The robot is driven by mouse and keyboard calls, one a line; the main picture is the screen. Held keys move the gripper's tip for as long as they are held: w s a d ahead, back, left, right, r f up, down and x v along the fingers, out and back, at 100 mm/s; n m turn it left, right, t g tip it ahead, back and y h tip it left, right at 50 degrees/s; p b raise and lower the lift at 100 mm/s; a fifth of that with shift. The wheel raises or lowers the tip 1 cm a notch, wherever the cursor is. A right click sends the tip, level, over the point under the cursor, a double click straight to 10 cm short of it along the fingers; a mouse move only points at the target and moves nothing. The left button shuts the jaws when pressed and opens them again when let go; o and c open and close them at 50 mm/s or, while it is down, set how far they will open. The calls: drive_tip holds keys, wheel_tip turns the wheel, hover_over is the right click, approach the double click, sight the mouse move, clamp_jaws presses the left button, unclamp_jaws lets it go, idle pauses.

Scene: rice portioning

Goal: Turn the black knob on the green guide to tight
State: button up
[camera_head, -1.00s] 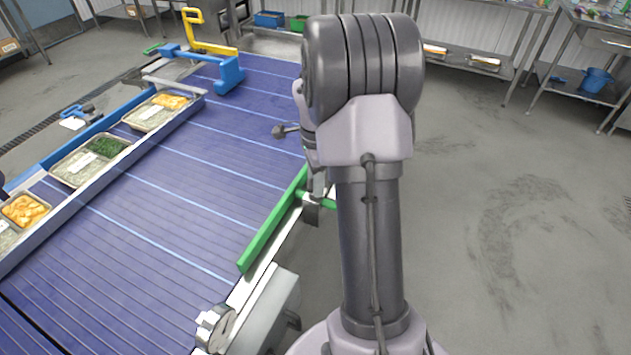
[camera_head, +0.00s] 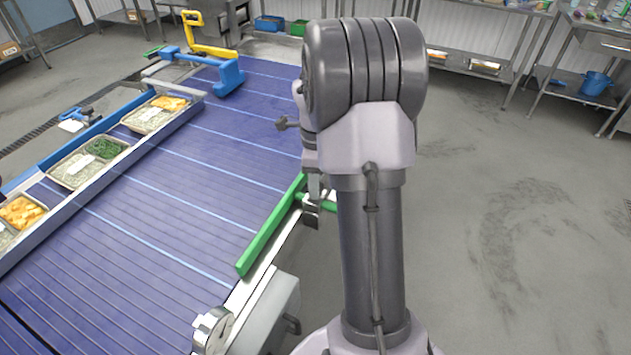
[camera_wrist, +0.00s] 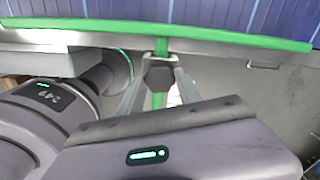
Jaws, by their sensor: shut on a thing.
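The green guide (camera_head: 262,237) is a long bar along the conveyor's right edge. In the wrist view the guide (camera_wrist: 80,23) crosses the top, with a green rod running from it towards me. The black knob (camera_wrist: 159,76) sits on this rod's clamp. My gripper (camera_wrist: 161,80) has one finger on each side of the knob and is shut on it. In the head view my arm hides most of the gripper and the knob. I cannot read the knob's tightness.
The blue slatted conveyor (camera_head: 165,215) lies left of the guide. Food trays (camera_head: 78,168) stand along its far left side. A round dial (camera_head: 213,330) and a grey box (camera_head: 268,312) are at the near edge. Open floor (camera_head: 520,230) lies to the right.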

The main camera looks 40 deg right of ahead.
drive_tip(key=o, duration=1.4)
drive_tip(key=shift+c, duration=0.2)
drive_tip(key=shift+r, duration=0.1)
wheel_tip(320, 180, up, 17)
drive_tip(key=p, duration=0.6)
drive_tip(key=shift+r+p, duration=0.15)
drive_tip(key=shift+p, duration=0.2)
